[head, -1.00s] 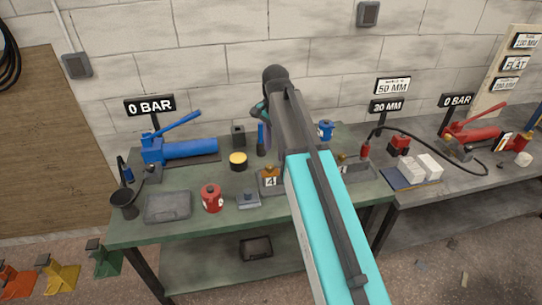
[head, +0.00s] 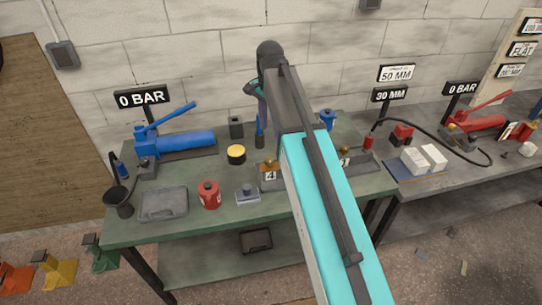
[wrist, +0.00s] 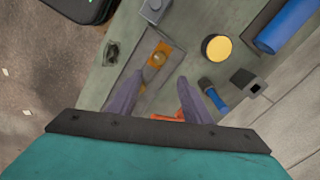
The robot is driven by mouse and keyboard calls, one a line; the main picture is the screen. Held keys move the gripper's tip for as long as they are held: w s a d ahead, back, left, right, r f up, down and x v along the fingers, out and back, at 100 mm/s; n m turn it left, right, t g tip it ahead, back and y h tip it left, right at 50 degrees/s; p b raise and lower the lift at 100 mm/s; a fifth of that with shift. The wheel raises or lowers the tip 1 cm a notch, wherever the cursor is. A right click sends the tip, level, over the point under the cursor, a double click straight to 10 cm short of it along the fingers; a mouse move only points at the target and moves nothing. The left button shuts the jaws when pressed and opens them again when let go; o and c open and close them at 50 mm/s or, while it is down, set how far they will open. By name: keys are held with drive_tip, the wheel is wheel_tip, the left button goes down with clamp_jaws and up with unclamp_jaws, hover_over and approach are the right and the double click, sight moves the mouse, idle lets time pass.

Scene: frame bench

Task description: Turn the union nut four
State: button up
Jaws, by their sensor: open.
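The number four fitting, an orange-brown block with a brass part (head: 270,166), sits on a grey plate beside a "4" label on the green bench, left of my arm. In the wrist view the orange-brown block (wrist: 160,54) lies on its grey plate, just beyond my fingertips. A smaller brass piece (wrist: 149,73) shows near the left fingertip; I cannot tell whether it touches. My gripper (wrist: 158,79) is open, its two purple-grey fingers apart. In the head view my gripper (head: 260,98) is partly hidden behind my wrist, over the back of the bench.
A yellow-topped black tin (head: 236,154), a red can (head: 209,194), a grey block (head: 247,194) and a tray (head: 163,204) stand on the green bench (head: 185,233). A blue pump (head: 180,145) is at the back left. An orange-red piece (wrist: 187,115) shows between my fingers.

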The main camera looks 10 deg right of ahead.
sight(270, 159)
drive_tip(key=shift+s+f+p, duration=0.1)
drive_tip(key=shift+f+p, duration=1.65)
drive_tip(key=shift+f, duration=5.05)
drive_tip(key=c, duration=1.1)
